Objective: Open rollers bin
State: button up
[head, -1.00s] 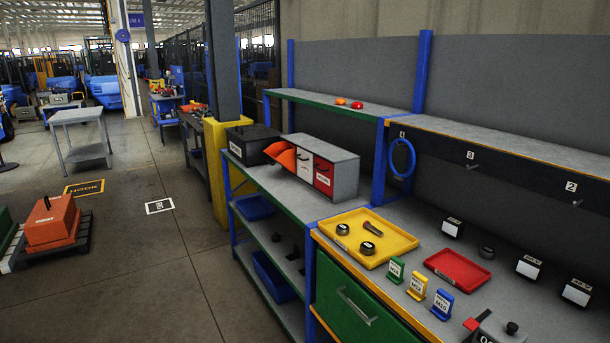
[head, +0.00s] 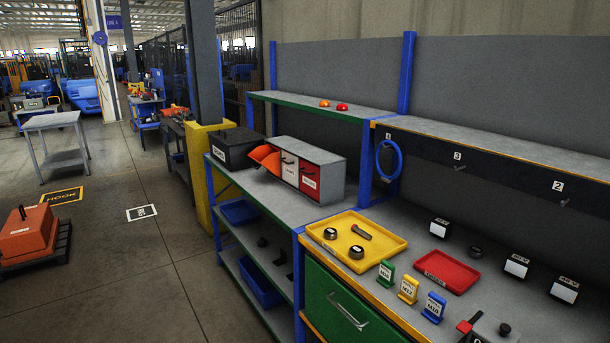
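A grey bin unit (head: 327,178) stands on the workbench shelf left of the yellow tray. It has several coloured fronts side by side. The orange bin (head: 266,157) at its left end is tilted outward, open at the top. The white-fronted bin (head: 290,169) in the middle and the red-fronted bin (head: 309,179) at the right look shut. Their labels are too small to read, so I cannot tell which is the rollers bin. My gripper is not in view.
A dark box (head: 236,146) stands left of the bin unit. A yellow tray (head: 385,256) with metal parts and a red tray (head: 446,271) lie on the nearer bench, above a green drawer (head: 340,308). A yellow-based column (head: 201,160) stands behind.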

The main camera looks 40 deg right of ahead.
aim_at(317, 178)
jog(key=i, duration=0.85)
jog(key=u, duration=0.05)
